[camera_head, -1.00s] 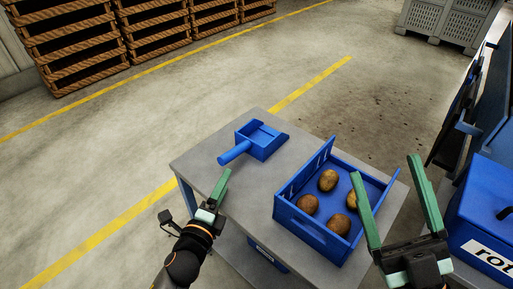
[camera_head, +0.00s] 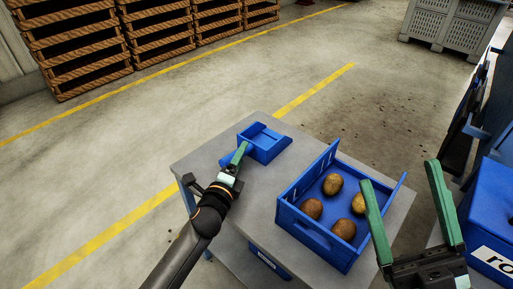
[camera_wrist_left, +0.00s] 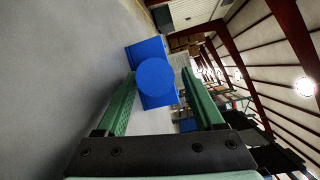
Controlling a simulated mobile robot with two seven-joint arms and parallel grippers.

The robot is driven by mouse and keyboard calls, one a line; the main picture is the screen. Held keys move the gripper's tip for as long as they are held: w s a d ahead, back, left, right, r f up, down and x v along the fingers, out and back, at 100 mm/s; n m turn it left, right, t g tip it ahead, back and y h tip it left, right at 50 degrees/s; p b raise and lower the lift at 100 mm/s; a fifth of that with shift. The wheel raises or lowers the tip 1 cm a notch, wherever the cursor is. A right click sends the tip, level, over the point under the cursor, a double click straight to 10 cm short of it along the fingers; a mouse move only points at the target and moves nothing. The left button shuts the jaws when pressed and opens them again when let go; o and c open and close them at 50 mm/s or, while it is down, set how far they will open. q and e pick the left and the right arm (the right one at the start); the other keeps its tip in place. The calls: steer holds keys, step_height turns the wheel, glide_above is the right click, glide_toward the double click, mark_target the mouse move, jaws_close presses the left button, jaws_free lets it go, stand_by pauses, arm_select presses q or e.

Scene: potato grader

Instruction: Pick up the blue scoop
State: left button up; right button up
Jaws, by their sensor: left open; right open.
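The blue scoop (camera_head: 265,145) lies on the grey table (camera_head: 200,160) near its far left corner. My left gripper (camera_head: 239,154) is at the near side of the scoop and hides most of its handle in the head view. In the left wrist view the round end of the scoop's handle (camera_wrist_left: 155,78) faces the camera, between the two green fingers of my open left gripper (camera_wrist_left: 160,88). I cannot tell how far the handle reaches between the fingers. My right gripper (camera_head: 405,195) is open and empty at the right, near the table's right side.
A blue crate (camera_head: 305,225) with several potatoes (camera_head: 333,185) stands on the table, right of the scoop. Stacked wooden crates (camera_head: 75,50) and a grey bin (camera_head: 445,22) stand farther back.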

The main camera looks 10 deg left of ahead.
arm_select(q)
steer(key=shift+w+d+f, duration=0.15)
steer(key=shift+w+d, duration=0.05)
steer(key=shift+w, duration=0.8)
jaws_close()
